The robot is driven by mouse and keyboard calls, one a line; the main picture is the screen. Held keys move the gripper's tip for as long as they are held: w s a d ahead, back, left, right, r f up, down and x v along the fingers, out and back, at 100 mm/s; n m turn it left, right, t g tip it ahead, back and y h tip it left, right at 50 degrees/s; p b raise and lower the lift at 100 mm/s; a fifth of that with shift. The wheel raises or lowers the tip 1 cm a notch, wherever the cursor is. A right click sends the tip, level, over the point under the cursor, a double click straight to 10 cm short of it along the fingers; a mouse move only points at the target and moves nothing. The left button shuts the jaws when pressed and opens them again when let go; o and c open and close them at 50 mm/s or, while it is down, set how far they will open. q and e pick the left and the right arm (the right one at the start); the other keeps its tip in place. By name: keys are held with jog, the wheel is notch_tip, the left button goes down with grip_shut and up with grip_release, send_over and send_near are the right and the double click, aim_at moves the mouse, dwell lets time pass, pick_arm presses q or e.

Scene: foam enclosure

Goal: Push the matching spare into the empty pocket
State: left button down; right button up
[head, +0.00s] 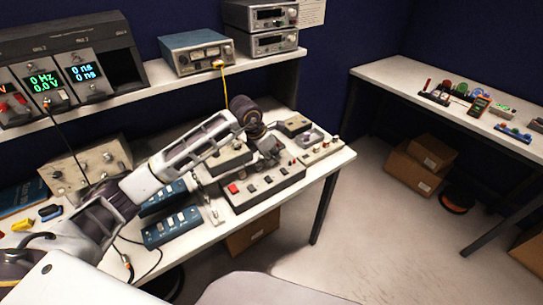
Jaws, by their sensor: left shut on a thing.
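A grey rack (70,52) stands on the shelf at the upper left. Its modules include one with a green display (43,82) and one with a blue display (84,73). The empty pocket (120,68) is the dark opening at the rack's right end. My left arm reaches from the lower left over the bench, and my left gripper (268,150) is low behind the button box (264,188). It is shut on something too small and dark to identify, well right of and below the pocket. My right gripper is out of view. No spare is clearly identifiable.
Blue boxes with pale buttons (171,227) lie on the bench (313,177). A blue instrument (197,52) and stacked grey instruments (265,27) stand on the shelf. A yellow cable (224,88) hangs near my arm. A side table (400,82) holds small items.

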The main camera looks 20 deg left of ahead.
pick_arm(q)
jog(key=c, duration=1.4)
grip_release()
jog(key=shift+f, duration=0.1)
jog(key=shift+r, duration=0.2)
jog(key=v, duration=1.1)
jog(key=shift+s+a+r, duration=0.1)
jog(key=shift+r, duration=0.25)
jog(key=shift+s+f, duration=0.1)
